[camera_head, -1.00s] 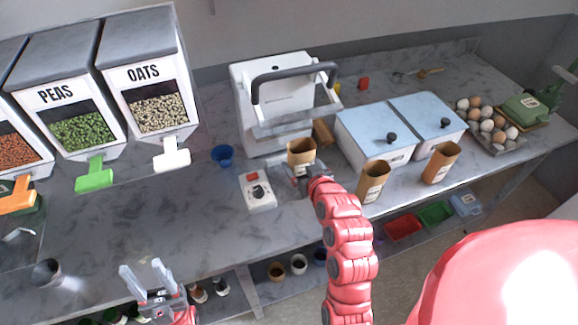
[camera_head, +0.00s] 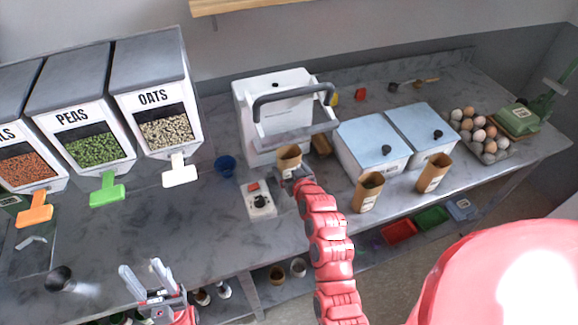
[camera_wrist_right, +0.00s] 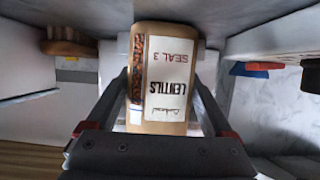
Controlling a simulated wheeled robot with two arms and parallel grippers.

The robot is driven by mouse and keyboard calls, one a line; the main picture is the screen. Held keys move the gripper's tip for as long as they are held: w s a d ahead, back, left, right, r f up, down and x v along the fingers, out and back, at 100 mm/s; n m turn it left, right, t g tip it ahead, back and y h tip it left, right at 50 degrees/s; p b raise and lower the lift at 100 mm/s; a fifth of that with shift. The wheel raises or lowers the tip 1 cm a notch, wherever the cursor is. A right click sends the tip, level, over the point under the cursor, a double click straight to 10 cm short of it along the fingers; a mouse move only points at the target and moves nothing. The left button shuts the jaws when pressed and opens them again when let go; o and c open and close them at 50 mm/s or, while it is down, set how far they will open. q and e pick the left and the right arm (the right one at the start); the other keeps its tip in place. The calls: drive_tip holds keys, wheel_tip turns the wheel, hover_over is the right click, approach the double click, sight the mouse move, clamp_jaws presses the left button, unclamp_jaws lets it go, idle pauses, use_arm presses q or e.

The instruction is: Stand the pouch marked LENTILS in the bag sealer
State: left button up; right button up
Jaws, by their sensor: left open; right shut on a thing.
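The brown LENTILS pouch (camera_head: 289,158) is upright in my right gripper (camera_head: 293,173), at the front of the bag sealer. In the right wrist view the pouch (camera_wrist_right: 166,85) sits between both fingers, its white label reading LENTILS and SEAL 3 upside down. The white bag sealer (camera_head: 255,92) has a dark looped handle and a pale front bar above the pouch. I cannot tell whether the pouch's base touches anything. My left gripper (camera_head: 145,272) is open and empty over the near left counter, far from the sealer.
A control box (camera_head: 260,203) with a red button stands left of my right gripper. Two brown pouches (camera_head: 367,192) (camera_head: 434,172) stand to the right, before blue-lidded bins (camera_head: 374,138). The left-middle counter is clear.

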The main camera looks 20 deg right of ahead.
drive_tip(key=shift+f, duration=0.15)
drive_tip(key=o, duration=1.3)
drive_tip(key=shift+o, duration=0.2)
